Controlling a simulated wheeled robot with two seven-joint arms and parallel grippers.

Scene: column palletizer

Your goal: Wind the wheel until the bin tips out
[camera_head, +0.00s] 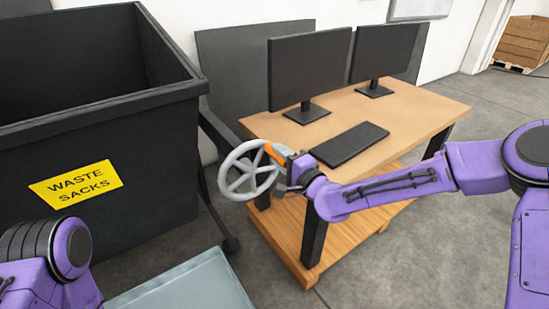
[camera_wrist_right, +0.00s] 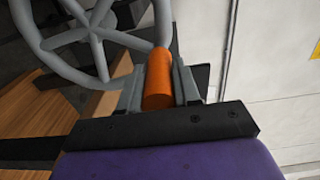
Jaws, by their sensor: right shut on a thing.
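The grey spoked wheel (camera_head: 247,170) stands upright in the middle of the head view, beside the black bin (camera_head: 150,150). The orange handle (camera_head: 274,153) sits at the wheel's upper right rim. My right gripper (camera_head: 284,160) is shut on this handle. In the right wrist view the orange handle (camera_wrist_right: 158,80) lies between the two fingers of my right gripper (camera_wrist_right: 160,88), and part of the wheel (camera_wrist_right: 95,35) shows behind it. The bin looks upright, with a yellow "WASTE SACKS" label; its inside floor is hidden. My left arm shows at the lower left, but its gripper is out of view.
A wooden desk (camera_head: 420,107) with two monitors (camera_head: 308,68) and a black keyboard (camera_head: 350,143) stands behind and right of the wheel. A pale grey flat-topped object (camera_head: 185,287) is at the bottom. Grey floor is clear at the right.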

